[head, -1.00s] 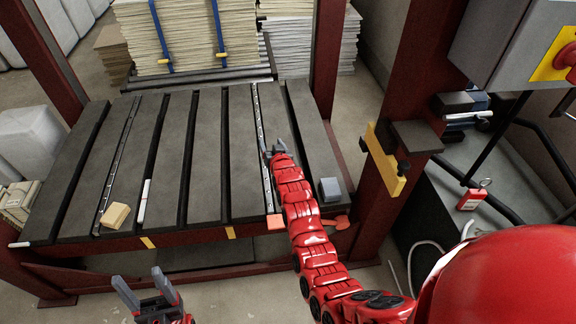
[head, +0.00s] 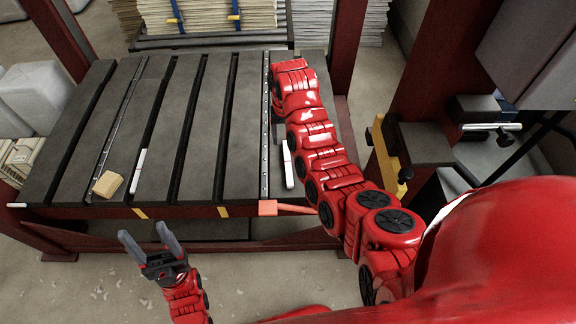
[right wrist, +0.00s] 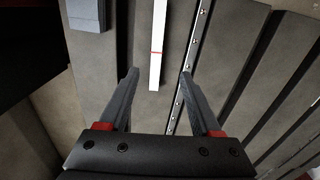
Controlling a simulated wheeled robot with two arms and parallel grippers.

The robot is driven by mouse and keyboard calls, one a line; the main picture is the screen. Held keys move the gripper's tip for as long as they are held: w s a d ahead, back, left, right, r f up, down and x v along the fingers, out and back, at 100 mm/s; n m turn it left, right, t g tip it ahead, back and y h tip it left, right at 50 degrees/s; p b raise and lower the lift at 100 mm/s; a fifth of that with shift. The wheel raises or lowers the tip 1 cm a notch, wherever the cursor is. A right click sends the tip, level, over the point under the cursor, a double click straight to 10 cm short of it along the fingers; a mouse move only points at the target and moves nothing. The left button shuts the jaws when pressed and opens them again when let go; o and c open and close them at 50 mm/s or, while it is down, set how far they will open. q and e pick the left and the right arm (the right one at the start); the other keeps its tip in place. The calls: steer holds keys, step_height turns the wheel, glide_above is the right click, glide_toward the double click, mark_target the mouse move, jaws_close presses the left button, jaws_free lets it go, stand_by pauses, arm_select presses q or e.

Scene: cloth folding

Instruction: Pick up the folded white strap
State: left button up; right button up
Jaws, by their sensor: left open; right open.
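A flat white strip with a thin red line across it, which looks like the folded white strap (head: 288,165), lies on the dark slatted table beside my right arm. It also shows in the right wrist view (right wrist: 157,45), its near end just ahead of and between my open right fingers (right wrist: 160,74). I cannot tell how high the fingers are above it. In the head view my right arm hides its gripper. My left gripper (head: 145,232) is open and empty, in front of the table's near edge. A second white strip (head: 138,171) lies further left on the table.
A tan block (head: 107,184) sits on the table's left part. A perforated metal rail (head: 265,130) runs along the slats close to the strap. In the right wrist view a grey box (right wrist: 88,14) is at upper left. A red post (head: 425,85) stands right.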

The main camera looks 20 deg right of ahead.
glide_above(288, 163)
steer(key=f, duration=0.7)
steer(key=shift+w+a+f, duration=0.15)
steer(key=shift+w+a, duration=0.1)
steer(key=shift+a, duration=0.05)
steer(key=shift+s+d+f+b, duration=0.15)
steer(key=shift+f+b, duration=0.05)
steer(key=shift+f, duration=1.15)
steer(key=shift+s+d+f+b, duration=0.1)
steer(key=shift+d+f+b, duration=0.05)
steer(key=shift+f, duration=1.2)
jaws_close()
